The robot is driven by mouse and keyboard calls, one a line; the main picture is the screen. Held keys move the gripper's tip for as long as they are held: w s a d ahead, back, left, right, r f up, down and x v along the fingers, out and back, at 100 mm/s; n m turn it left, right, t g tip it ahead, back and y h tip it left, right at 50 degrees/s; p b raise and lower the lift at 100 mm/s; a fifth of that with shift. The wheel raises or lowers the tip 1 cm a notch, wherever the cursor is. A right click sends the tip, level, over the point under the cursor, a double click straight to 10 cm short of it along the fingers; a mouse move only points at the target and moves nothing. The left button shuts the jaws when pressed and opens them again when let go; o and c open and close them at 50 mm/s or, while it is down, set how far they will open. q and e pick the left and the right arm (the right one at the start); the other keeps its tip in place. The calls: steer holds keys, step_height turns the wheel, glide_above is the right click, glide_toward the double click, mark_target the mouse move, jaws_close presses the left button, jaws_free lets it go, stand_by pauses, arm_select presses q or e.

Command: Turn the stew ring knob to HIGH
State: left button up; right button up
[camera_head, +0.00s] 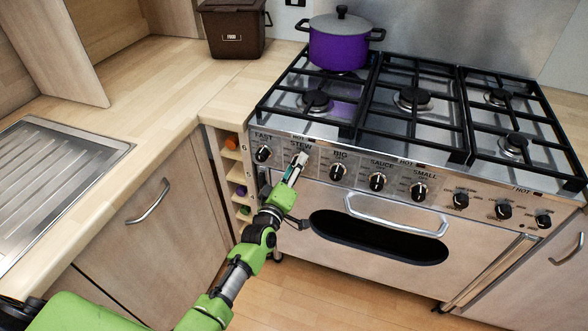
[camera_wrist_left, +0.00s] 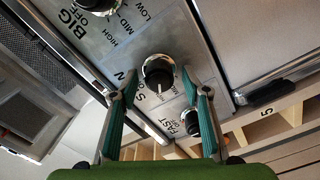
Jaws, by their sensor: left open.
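The stew ring knob (camera_head: 302,157) is on the cooker's front panel under the STEW label, second from the left. My left gripper (camera_head: 296,168) is in front of it and partly hides it in the head view. In the left wrist view the round knob (camera_wrist_left: 159,70) with a chrome rim lies ahead, between the lines of my open left gripper's two teal fingers (camera_wrist_left: 160,95). A pale mark shows on the knob; I cannot tell which setting it points to. Whether the fingers touch the knob is unclear. My right gripper is out of view.
The FAST knob (camera_head: 263,153) and the BIG knob (camera_head: 338,172) flank the stew knob closely. A chrome oven handle (camera_head: 397,219) sits lower right. A purple pot (camera_head: 338,45) stands on the back left burner. A narrow bottle rack (camera_head: 232,170) is left of the cooker.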

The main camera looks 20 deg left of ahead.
arm_select(q)
steer(key=s, duration=1.2)
steer(key=shift+a, duration=0.2)
steer(key=s+d+f+m+g, duration=0.1)
steer(key=s+f+m+g, duration=0.3)
steer(key=f, duration=0.7)
steer(key=s+f+m+g, duration=0.1)
steer(key=s+f, duration=0.5)
steer(key=f, duration=0.4)
steer(key=s+d+f+m+g, duration=0.1)
steer(key=s+f+m+g, duration=0.3)
steer(key=f, duration=0.7)
steer(key=s+a+f+m+g, duration=0.1)
steer(key=s+f, duration=0.4)
steer(key=s, duration=0.6)
steer(key=s+a+f+m+g, duration=0.2)
steer(key=s+f+g, duration=0.2)
steer(key=s, duration=0.8)
steer(key=s+a+f+m+g, duration=0.2)
steer(key=s+f+g, duration=0.1)
steer(key=s+f, duration=0.5)
steer(key=s, duration=0.3)
steer(key=shift+s+y, duration=0.25)
steer(key=shift+y, duration=0.05)
steer(key=shift+w+f, duration=0.1)
